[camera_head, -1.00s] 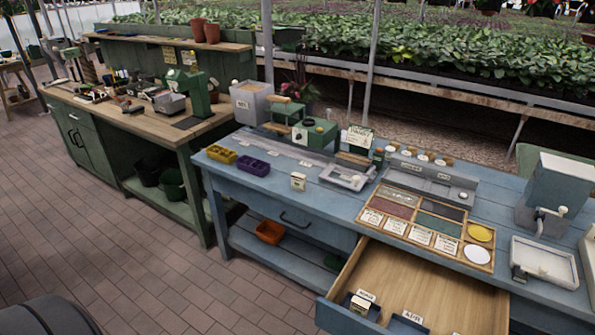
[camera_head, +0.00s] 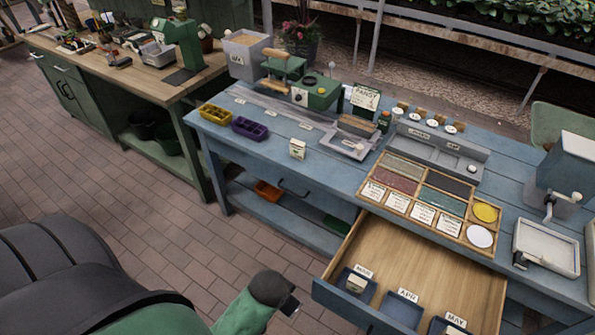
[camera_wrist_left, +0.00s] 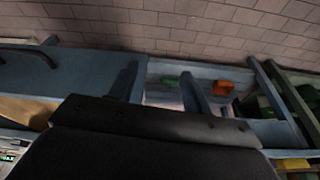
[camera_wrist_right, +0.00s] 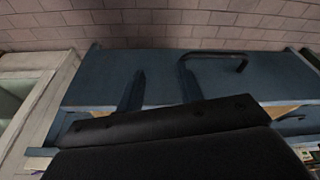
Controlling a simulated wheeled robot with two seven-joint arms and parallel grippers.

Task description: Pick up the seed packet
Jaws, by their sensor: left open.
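A small white seed packet (camera_head: 297,149) stands on the blue bench (camera_head: 330,180) near its front edge, right of the purple tray. Another small packet (camera_head: 356,283) sits in the MAR compartment of the open drawer. My left gripper (camera_wrist_left: 160,88) has its fingers apart and empty. In the head view its arm comes in at the bottom, in front of the bench and left of the drawer, well apart from the packet. My right gripper (camera_wrist_right: 160,85) also has its fingers apart and empty, facing the bench front. It is outside the head view.
The wooden drawer (camera_head: 400,262) juts out at the bench front. A purple tray (camera_head: 249,129) and a yellow tray (camera_head: 215,115) lie left of the packet. A sectioned seed tray (camera_head: 440,208) and a metal tray (camera_head: 349,145) lie to its right. Bare bench surrounds the packet.

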